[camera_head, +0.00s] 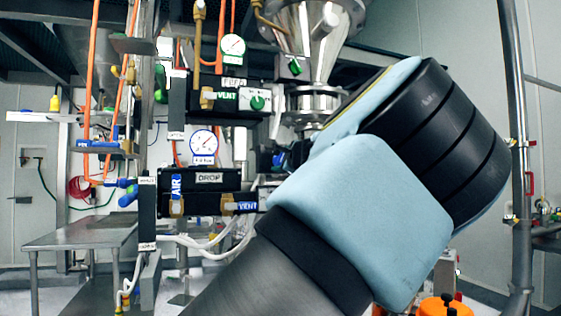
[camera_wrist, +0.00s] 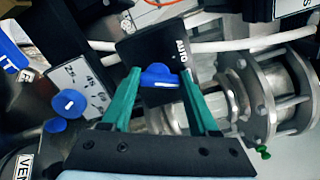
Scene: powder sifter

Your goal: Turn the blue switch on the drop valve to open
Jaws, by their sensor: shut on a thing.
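In the wrist view, the blue switch (camera_wrist: 160,77) sits on a black box (camera_wrist: 150,46) that carries an AUTO label. My gripper (camera_wrist: 160,74) has two green fingers, one on each side of the switch, and it is shut on the switch. In the camera on my body, my arm covers the gripper and the switch. A black block labelled DROP (camera_head: 208,178) shows there left of my arm, with blue AIR and VENT handles below and beside the label.
A metal flanged pipe (camera_wrist: 255,95) stands close right of the gripper, with a white hose (camera_wrist: 250,43) behind. Blue knobs (camera_wrist: 69,102) are at the left. Gauges (camera_head: 203,142), a steel hopper (camera_head: 305,40) and a metal table (camera_head: 80,235) surround my arm.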

